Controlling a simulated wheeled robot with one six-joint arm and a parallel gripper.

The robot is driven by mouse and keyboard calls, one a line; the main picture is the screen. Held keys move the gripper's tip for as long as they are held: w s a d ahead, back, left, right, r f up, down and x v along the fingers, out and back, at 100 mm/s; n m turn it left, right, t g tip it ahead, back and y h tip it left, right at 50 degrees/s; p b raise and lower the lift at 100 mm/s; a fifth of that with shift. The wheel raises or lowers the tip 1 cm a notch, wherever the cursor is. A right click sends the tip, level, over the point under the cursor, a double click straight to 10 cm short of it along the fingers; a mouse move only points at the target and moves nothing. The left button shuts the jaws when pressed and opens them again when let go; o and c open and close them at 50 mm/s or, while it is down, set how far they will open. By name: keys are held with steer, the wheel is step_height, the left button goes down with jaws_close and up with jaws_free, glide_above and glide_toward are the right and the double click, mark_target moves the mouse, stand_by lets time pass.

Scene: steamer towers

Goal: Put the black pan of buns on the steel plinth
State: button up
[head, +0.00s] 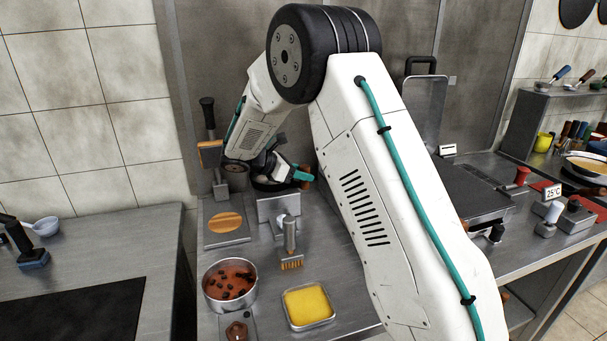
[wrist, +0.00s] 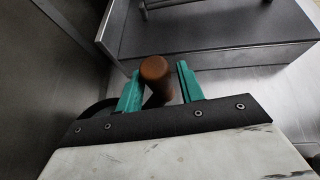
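The black pan (head: 268,187) stands at the back of the steel counter in the head view, partly hidden by my arm. Pale buns (head: 262,180) show in it. Its brown wooden handle (head: 307,178) points right; its rounded end also shows in the wrist view (wrist: 155,72). My gripper (head: 298,173) has teal fingers on either side of the handle. In the wrist view my gripper (wrist: 160,82) shows a narrow gap between the handle and the right finger. A steel block (head: 278,207), possibly the plinth, stands just in front of the pan; I cannot tell whether they touch.
A brush (head: 290,245), a pot of red sauce (head: 230,284) and a yellow-filled tray (head: 308,305) stand on the front counter. A board with a round wooden piece (head: 225,223) lies left. A dark-topped appliance (head: 470,195) stands right. The wall is close behind the pan.

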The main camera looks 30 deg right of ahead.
steer(key=shift+w+a+r, duration=0.2)
steer(key=shift+a+r, duration=0.05)
steer(key=shift+a, duration=0.3)
steer(key=shift+w+a+r, duration=0.15)
steer(key=shift+a+r, duration=0.15)
steer(key=shift+a, duration=0.25)
steer(key=shift+w+a+r, duration=0.2)
steer(key=shift+a+r, duration=0.15)
steer(key=shift+a, duration=0.25)
steer(key=shift+w+a+r, duration=0.1)
steer(key=shift+a+r, duration=0.05)
steer(key=shift+a, duration=0.15)
steer(key=shift+w+a+r, duration=0.15)
steer(key=shift+a+r, duration=0.15)
steer(key=shift+a, duration=0.3)
steer(key=o, duration=0.5)
steer(key=shift+o, duration=0.2)
steer(key=shift+a, duration=0.1)
